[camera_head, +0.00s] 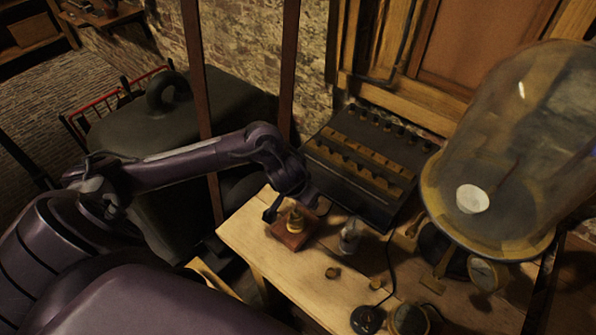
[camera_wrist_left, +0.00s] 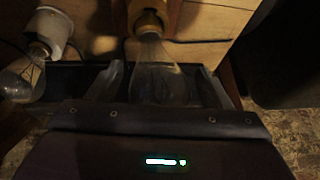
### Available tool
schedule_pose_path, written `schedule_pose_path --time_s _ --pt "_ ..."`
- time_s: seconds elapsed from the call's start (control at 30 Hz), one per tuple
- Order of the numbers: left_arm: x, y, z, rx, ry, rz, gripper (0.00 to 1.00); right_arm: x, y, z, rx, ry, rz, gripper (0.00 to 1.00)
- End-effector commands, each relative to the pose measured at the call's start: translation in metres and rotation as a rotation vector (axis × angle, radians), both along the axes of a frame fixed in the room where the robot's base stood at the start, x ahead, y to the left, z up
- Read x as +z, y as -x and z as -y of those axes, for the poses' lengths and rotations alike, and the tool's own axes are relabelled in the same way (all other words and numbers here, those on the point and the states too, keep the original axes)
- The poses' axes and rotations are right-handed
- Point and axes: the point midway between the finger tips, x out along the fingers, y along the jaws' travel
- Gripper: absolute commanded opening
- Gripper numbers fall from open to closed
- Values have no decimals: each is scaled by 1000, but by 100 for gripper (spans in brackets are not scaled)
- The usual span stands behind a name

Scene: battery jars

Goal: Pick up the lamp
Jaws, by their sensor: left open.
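A lamp with a brass socket (camera_head: 294,223) stands on a small square wooden base (camera_head: 290,238) at the table's left end in the head view. My left gripper (camera_head: 291,207) is right above it and hides most of its bulb. In the left wrist view the lamp's clear glass bulb (camera_wrist_left: 164,78) lies between the open fingers (camera_wrist_left: 162,90), below its brass socket (camera_wrist_left: 150,22). I cannot tell whether either finger touches the glass. A second clear bulb (camera_head: 350,236) stands to the right; a bulb in a white socket (camera_wrist_left: 48,28) shows at the wrist view's left.
A dark box with brass-coloured rows (camera_head: 362,165) stands behind the lamps. A large glass dome (camera_head: 525,140) fills the right. A round black piece (camera_head: 368,320) with a cable lies at the front. The wooden table (camera_head: 300,285) is fairly clear at front left.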

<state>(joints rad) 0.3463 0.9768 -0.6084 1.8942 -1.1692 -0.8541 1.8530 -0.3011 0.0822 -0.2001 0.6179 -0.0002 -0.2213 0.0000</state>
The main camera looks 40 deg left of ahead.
Motion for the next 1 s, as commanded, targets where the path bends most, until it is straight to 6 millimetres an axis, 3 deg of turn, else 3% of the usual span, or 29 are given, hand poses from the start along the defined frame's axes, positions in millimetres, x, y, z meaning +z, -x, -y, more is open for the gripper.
schedule_pose_path --time_s 0.1,0.2,0.6,1.0 --pt "0 0 0 -1 0 0 73 2 -13 -2 -1 -4 21 48" --pt "0 0 0 -1 0 0 72 2 -14 -3 -1 -5 21 48" --pt "0 0 0 0 1 1 20 0 1 -4 -2 -5 0 48" --pt "11 -1 1 -2 2 3 20 4 0 -3 -2 -4 1 48"
